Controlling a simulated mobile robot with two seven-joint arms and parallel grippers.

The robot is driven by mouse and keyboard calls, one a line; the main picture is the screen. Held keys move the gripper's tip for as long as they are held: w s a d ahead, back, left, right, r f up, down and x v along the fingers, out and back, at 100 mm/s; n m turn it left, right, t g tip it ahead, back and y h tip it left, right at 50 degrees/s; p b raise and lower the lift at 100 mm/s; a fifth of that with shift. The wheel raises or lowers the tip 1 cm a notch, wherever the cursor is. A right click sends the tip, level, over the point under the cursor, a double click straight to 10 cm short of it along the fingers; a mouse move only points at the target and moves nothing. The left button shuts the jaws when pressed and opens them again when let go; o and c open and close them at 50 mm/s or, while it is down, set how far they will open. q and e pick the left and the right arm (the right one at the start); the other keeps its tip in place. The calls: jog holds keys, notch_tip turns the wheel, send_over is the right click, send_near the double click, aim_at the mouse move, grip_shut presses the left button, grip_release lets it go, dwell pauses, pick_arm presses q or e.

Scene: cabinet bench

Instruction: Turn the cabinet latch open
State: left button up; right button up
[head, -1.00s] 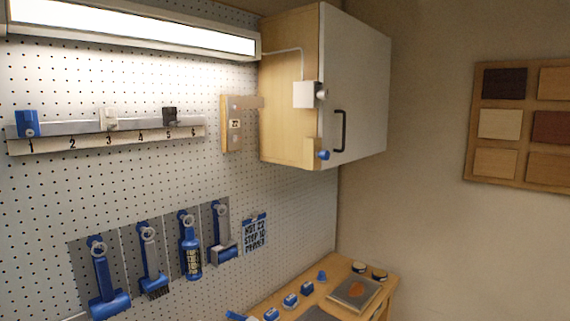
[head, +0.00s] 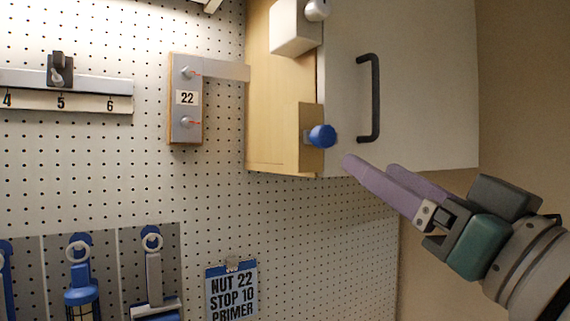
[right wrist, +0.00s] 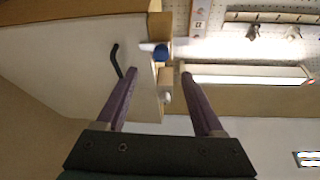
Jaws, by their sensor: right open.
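The cabinet (head: 410,90) has a pale grey door with a black bar handle (head: 372,98), and the door looks shut. A blue latch knob (head: 322,136) sits on a wooden block (head: 309,125) at the door's lower left edge. My right gripper (head: 368,168), with purple fingers, is open and empty, below the handle and to the right of the blue knob, apart from it. In the right wrist view the blue knob (right wrist: 161,52) lies beyond and between the open fingers (right wrist: 160,75). My left gripper is not in view.
A white box (head: 294,27) with a silver round knob (head: 317,9) is higher on the same cabinet edge. A plate marked 22 (head: 187,98) hangs on the pegboard at left. Tools and a sign (head: 231,291) hang below. The space below the cabinet looks free.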

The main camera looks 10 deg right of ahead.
aim_at(327, 139)
jog(key=p+x, duration=0.4)
jog(key=x, duration=0.4)
jog(key=shift+w+a+r, duration=0.15)
jog(key=shift+a+r, duration=0.1)
jog(key=shift+r, duration=0.05)
jog(key=shift+w+a+r+p, duration=0.1)
jog(key=shift+w+p, duration=0.25)
jog(key=shift+w, duration=0.3)
jog(key=shift+c, duration=0.2)
jog(key=c, duration=0.3)
grip_shut()
